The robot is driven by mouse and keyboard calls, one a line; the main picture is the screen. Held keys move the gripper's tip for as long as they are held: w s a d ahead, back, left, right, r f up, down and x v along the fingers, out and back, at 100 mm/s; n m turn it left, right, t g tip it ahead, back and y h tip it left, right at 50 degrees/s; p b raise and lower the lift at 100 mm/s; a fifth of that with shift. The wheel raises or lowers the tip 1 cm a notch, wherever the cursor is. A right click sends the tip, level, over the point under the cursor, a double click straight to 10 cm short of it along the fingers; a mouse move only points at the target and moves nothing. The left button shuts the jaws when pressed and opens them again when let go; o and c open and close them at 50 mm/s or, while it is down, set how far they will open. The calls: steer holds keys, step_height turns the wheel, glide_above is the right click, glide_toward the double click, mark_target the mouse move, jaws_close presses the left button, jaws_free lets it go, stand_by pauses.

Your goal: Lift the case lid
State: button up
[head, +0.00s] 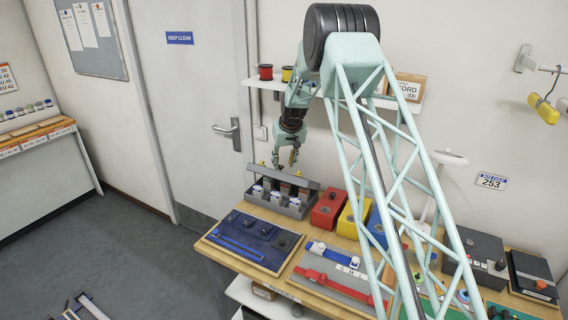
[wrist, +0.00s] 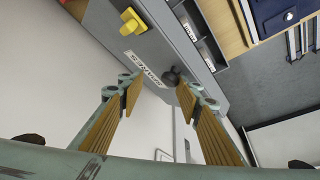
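The grey case (head: 292,210) stands at the back left of the bench, with several white-topped items visible inside. Its grey lid (head: 314,184) looks raised along the back of the case. The lid fills the upper middle of the wrist view (wrist: 116,32), with a white label, a yellow catch (wrist: 133,20) and a dark round knob (wrist: 170,76). My gripper (wrist: 158,92) is open, its two fingers spread apart. The knob shows between and just beyond the fingertips, nearer the right one; I cannot tell whether they touch. In the head view my gripper (head: 285,166) is above the lid.
A dark blue panel (head: 244,250) lies in front of the case. Red (head: 328,210) and yellow (head: 352,222) boxes stand close on its right. A shelf with spools (head: 265,72) is on the wall above. My arm hides part of the bench.

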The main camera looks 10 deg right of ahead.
steer(key=shift+r, duration=0.15)
stand_by(0.3)
steer(key=shift+v, duration=3.6)
